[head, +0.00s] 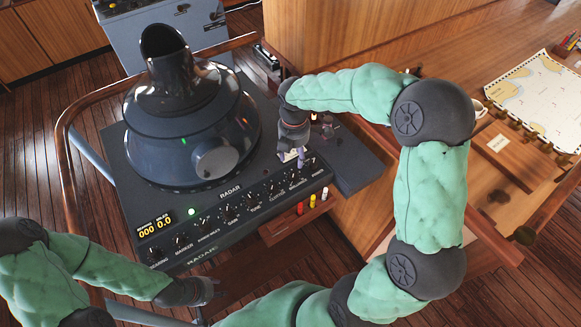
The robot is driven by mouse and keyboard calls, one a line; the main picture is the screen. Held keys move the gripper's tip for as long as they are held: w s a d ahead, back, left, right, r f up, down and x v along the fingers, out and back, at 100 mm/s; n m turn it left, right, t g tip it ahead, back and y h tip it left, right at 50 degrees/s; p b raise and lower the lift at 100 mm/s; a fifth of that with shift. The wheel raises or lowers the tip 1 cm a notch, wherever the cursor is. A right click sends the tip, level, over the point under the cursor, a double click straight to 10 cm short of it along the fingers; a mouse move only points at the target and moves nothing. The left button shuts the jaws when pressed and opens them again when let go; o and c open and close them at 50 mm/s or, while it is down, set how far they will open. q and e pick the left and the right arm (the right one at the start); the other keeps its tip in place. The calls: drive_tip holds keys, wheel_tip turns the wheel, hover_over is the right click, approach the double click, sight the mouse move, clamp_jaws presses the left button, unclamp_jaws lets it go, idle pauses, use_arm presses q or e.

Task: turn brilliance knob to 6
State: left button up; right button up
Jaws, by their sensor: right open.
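The radar console (115,165) has a row of small dark knobs with white labels along its front edge. The brilliance knob (295,177) appears to be near the right end of that row; its pointer and scale are too small to read. My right gripper (291,157) is open and points down just behind and above this knob. I cannot tell whether its fingers touch the knob. My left gripper (212,289) is low, in front of the console and apart from it; its finger opening is unclear.
A dark radar hood (188,110) rises from the console. A wooden rail (66,165) curves around its left side. Red, yellow and white pens (312,201) stand below the knobs. A wooden desk with a chart (535,92) and a cup (478,109) is at the right.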

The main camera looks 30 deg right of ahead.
sight(294, 173)
wheel_tip(294, 173, down, 10)
drive_tip(key=shift+r+b, duration=0.15)
drive_tip(key=shift+b, duration=0.3)
drive_tip(key=shift+c, duration=0.3)
clamp_jaws()
